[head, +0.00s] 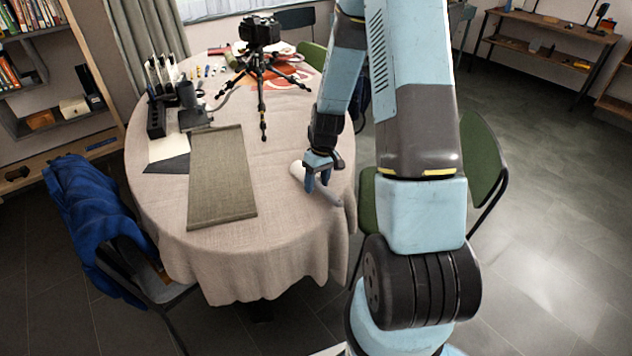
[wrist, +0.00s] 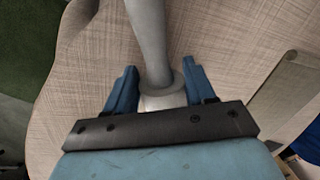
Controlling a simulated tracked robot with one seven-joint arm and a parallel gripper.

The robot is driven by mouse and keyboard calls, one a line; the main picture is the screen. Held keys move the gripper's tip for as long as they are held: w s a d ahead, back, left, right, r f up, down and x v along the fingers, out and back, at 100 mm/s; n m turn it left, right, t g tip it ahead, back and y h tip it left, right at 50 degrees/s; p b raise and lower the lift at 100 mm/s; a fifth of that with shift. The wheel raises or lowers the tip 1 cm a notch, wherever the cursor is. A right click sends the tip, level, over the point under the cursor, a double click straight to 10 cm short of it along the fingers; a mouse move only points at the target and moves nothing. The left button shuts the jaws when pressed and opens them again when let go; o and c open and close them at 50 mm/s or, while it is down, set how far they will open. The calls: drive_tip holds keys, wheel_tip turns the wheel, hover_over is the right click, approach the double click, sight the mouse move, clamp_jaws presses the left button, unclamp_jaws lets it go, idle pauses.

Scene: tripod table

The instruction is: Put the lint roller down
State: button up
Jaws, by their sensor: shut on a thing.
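The lint roller (head: 328,193) is at the right side of the round table (head: 285,222), with a pale roll end and a grey handle pointing toward the table's right edge. My gripper (head: 318,184) is shut on it from above. In the wrist view the lint roller (wrist: 150,45) runs up between the two blue fingers of my gripper (wrist: 158,88), its collar between them. Its lower part is hidden behind the gripper's dark bar. I cannot tell whether the roller touches the cloth or is just above it.
A grey-green mat (head: 222,185) lies left of the gripper. A camera on a tripod (head: 262,65) stands at the back, and a dark organizer (head: 157,118) at the back left. A blue jacket (head: 90,215) hangs on a chair. The front of the table is clear.

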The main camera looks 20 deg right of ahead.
drive_tip(key=o, duration=1.4)
drive_tip(key=shift+r, duration=0.1)
wheel_tip(320, 180, up, 12)
drive_tip(key=d, duration=0.2)
drive_tip(key=s+a+r+m+t+h, duration=0.15)
drive_tip(key=s+r, duration=0.25)
drive_tip(key=r, duration=0.5)
drive_tip(key=s+a+r+t, duration=0.15)
drive_tip(key=s+r, duration=0.25)
drive_tip(key=r, duration=0.5)
drive_tip(key=s+r+m+t, duration=0.1)
drive_tip(key=s+r, duration=0.3)
drive_tip(key=s, duration=0.3)
drive_tip(key=s+a+r+m+t, duration=0.1)
drive_tip(key=s+r+t, duration=0.1)
drive_tip(key=s+r, duration=0.3)
drive_tip(key=s, duration=0.3)
drive_tip(key=shift+r, duration=0.25)
drive_tip(key=shift+s+a+m, duration=0.1)
drive_tip(key=shift+m, duration=0.15)
